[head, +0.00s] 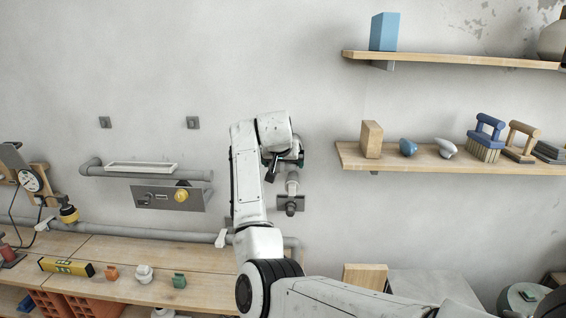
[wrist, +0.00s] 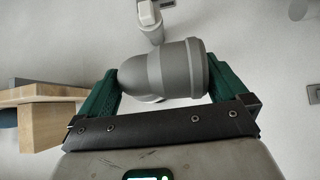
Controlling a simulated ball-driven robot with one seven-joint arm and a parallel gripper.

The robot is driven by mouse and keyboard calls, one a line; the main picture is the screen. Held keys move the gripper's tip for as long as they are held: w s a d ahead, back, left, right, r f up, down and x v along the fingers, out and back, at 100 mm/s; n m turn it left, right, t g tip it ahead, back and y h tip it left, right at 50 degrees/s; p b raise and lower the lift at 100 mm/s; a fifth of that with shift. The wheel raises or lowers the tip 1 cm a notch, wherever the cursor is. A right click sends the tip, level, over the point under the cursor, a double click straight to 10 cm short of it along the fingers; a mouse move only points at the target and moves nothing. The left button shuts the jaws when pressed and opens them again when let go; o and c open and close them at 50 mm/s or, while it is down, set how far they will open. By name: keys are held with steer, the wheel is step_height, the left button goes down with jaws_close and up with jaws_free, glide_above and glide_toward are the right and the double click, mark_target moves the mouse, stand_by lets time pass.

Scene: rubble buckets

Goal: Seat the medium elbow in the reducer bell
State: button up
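My gripper (wrist: 163,85) has its two green fingers on either side of a grey elbow (wrist: 170,72), which appears to touch both and is held between them. The elbow's wide ribbed collar is at the right finger and its rounded bend at the left. In the head view my gripper (head: 284,162) is up against the wall area, and my arm hides most of the elbow. I cannot tell which part is the reducer bell.
Wooden shelves (head: 450,158) with a block and brushes are to the right. The workbench (head: 120,290) holds a yellow level and small fittings.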

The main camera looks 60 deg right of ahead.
steer(key=b+v, duration=0.3)
steer(key=v, duration=0.8)
steer(key=shift+d, duration=0.1)
stand_by(1.2)
